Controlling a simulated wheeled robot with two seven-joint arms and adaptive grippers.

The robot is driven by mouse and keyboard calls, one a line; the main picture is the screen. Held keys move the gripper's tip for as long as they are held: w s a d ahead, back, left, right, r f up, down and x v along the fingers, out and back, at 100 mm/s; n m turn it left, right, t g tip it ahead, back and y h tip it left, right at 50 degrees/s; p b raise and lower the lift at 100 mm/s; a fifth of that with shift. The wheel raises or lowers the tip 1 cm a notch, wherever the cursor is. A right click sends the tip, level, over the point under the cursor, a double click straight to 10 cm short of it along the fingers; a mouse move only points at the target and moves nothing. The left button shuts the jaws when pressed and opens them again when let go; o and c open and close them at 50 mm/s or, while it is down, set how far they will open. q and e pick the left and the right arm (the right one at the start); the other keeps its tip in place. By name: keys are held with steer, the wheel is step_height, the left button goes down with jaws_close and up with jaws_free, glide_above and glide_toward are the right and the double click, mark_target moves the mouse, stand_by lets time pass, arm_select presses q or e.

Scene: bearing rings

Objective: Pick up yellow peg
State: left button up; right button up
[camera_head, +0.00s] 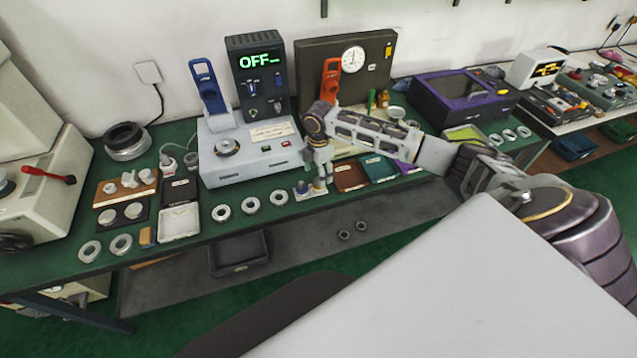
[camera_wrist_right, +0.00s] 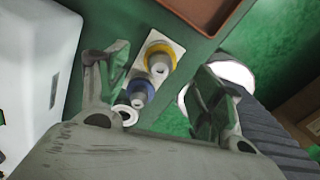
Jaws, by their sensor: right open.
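The yellow peg (camera_wrist_right: 160,57) is a pale grey cylinder with a yellow collar, standing on a small white plate (camera_wrist_right: 176,47) in the right wrist view. A similar peg with a blue collar (camera_wrist_right: 141,91) and a white ring piece (camera_wrist_right: 125,114) are nearer the gripper's palm. My right gripper (camera_wrist_right: 163,66) is open, its fingers on either side of the pegs with gaps. In the head view my right gripper (camera_head: 320,178) hangs over the small peg plate (camera_head: 301,190) near the table's front edge and partly hides the pegs. My left gripper is not in view.
Several loose metal rings (camera_head: 250,205) lie left of the peg plate. A grey machine (camera_head: 237,172) with an OFF display stands behind them. Brown (camera_head: 350,177), teal and purple trays are to the right. A brown tray edge (camera_wrist_right: 212,14) shows in the wrist view.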

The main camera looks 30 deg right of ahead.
steer(key=shift+f, duration=2.15)
steer(key=c, duration=1.4)
